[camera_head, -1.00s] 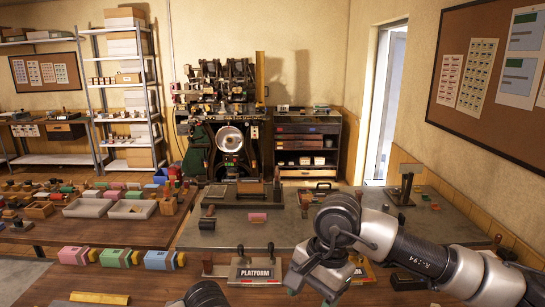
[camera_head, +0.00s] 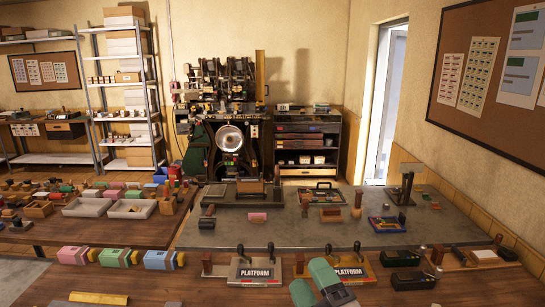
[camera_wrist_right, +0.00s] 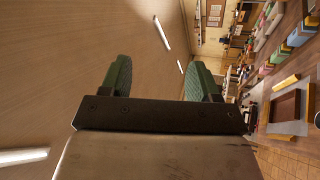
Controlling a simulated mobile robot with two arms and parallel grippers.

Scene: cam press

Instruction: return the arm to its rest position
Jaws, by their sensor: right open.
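My right gripper (camera_head: 312,280) is at the bottom edge of the head view, right of centre, with its green fingers pointing up. Most of its arm is out of that view. In the right wrist view its two green fingers (camera_wrist_right: 160,75) stand wide apart with nothing between them. That view looks sideways across the room, with ceiling lights at left and the benches at right. My left gripper is not in view.
Two platform blocks (camera_head: 256,271) and (camera_head: 349,267) stand on the near wooden bench, close to my right gripper. Pink, green and blue blocks (camera_head: 120,257) lie at left. The press (camera_head: 229,138) is at the back. A black stapler-like tool (camera_head: 412,280) lies at right.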

